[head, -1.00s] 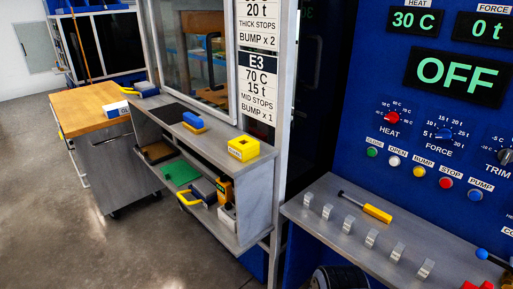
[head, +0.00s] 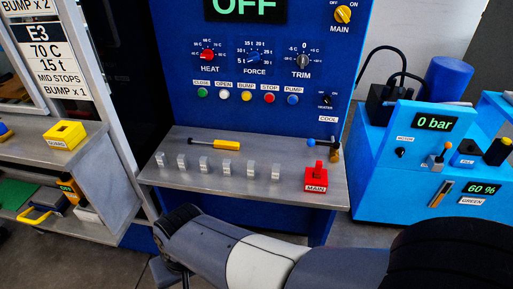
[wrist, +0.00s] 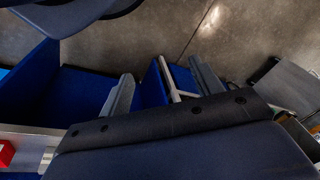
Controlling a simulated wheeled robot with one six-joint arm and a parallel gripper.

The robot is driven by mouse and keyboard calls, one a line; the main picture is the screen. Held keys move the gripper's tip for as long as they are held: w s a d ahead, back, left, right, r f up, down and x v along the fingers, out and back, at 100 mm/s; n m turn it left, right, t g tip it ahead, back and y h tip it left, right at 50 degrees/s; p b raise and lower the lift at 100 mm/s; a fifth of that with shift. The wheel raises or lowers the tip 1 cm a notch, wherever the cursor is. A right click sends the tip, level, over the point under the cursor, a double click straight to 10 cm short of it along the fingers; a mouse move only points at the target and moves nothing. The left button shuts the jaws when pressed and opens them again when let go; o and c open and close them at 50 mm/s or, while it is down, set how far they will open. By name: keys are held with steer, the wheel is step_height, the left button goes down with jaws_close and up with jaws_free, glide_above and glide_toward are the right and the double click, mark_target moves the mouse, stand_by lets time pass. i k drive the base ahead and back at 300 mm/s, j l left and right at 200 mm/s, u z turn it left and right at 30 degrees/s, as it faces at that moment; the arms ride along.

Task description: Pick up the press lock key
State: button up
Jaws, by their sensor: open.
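A red piece (head: 317,171) stands upright on a red block labelled MAIN, at the right end of the press shelf (head: 239,185); it looks like the press lock key, though its shape is too small to be sure. Part of a red thing (wrist: 6,153), probably that block, shows at the left edge of the wrist view. My gripper (wrist: 162,82) is open in the wrist view, with nothing between its fingers. In the head view my arm crosses the bottom, in front of and below the shelf, and its end is left of the red block.
Several metal stops (head: 228,168) line the shelf, behind them a yellow-handled tool (head: 226,144). A blue-knobbed lever (head: 323,143) lies behind the red block. The blue press panel (head: 262,115) rises at the back. A light-blue pump unit (head: 420,150) stands at the right.

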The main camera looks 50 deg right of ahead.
mark_target(318, 168)
steer(key=z, duration=2.3)
